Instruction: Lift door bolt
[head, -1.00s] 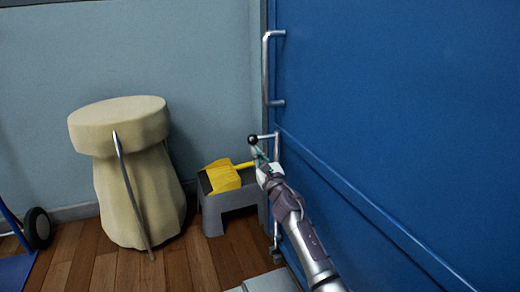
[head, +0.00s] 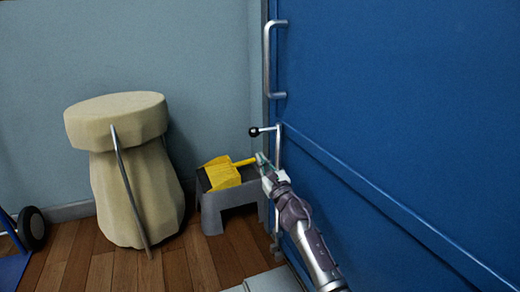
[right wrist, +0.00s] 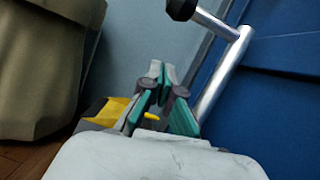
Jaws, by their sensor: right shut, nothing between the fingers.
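The door bolt (head: 277,160) is a silver vertical rod on the blue door (head: 400,110), near the door's left edge. Its short handle points left and ends in a black knob (head: 254,132). My right gripper (head: 262,160) is shut and empty, just below the handle and left of the rod. In the right wrist view the fingertips (right wrist: 160,72) are together, with the bolt rod (right wrist: 222,75) to their right and the black knob (right wrist: 181,9) above them. The gripper appears apart from the handle. My left gripper is not in view.
A silver pull handle (head: 268,60) is above the bolt. A grey step stool (head: 228,207) with a yellow dustpan (head: 222,174) stands left of my gripper. A beige sack-like object (head: 130,170) with a leaning rod is farther left. Wooden floor (head: 180,268) lies in front.

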